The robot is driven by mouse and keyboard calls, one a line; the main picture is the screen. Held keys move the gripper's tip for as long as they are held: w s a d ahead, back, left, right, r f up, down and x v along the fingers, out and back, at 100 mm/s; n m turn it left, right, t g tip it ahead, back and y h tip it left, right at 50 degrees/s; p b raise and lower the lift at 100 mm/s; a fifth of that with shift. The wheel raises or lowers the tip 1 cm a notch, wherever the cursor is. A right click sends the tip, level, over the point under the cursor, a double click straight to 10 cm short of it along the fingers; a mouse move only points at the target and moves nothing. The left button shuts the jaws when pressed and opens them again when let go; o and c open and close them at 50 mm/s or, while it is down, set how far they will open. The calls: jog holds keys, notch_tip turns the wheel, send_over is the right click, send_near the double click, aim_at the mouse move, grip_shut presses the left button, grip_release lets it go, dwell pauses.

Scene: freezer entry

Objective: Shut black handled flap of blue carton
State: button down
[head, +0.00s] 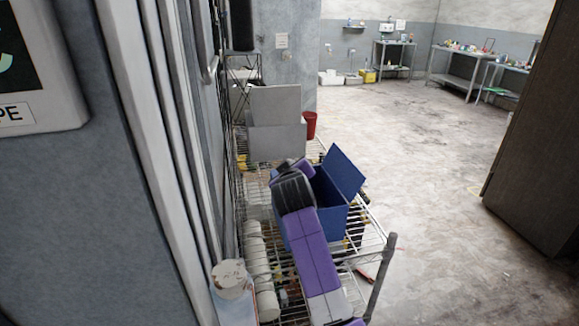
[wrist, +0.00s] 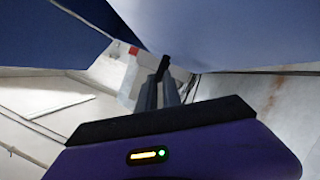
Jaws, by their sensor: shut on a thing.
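The blue carton (head: 330,205) stands on a wire rack in the head view. One flap (head: 343,172) is raised and leans out to the right. My purple arm passes in front of the carton's left part, and my gripper's fingertips are hidden in that view. In the wrist view my gripper (wrist: 164,78) has its fingers close together on a small black piece, which looks like the flap's black handle (wrist: 163,65). Pale blue panel surface (wrist: 225,35) fills the upper right there, and darker blue (wrist: 35,35) shows at the upper left.
The wire rack (head: 372,245) also holds grey boxes (head: 276,110) behind the carton and white rolls (head: 258,265) at the left. A red bin (head: 310,125) stands behind. A wall and door frame are close on the left. Open floor (head: 430,180) lies to the right.

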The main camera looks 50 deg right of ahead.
jog(key=shift+s+f, duration=0.1)
jog(key=shift+f, duration=0.1)
dwell(0.3)
jog(key=c, duration=1.5)
grip_release()
jog(key=shift+r, duration=0.1)
jog(key=b+v, duration=0.1)
jog(key=v, duration=0.6)
jog(key=shift+s+a, duration=0.2)
jog(key=shift+s, duration=0.05)
jog(key=shift+r, duration=0.15)
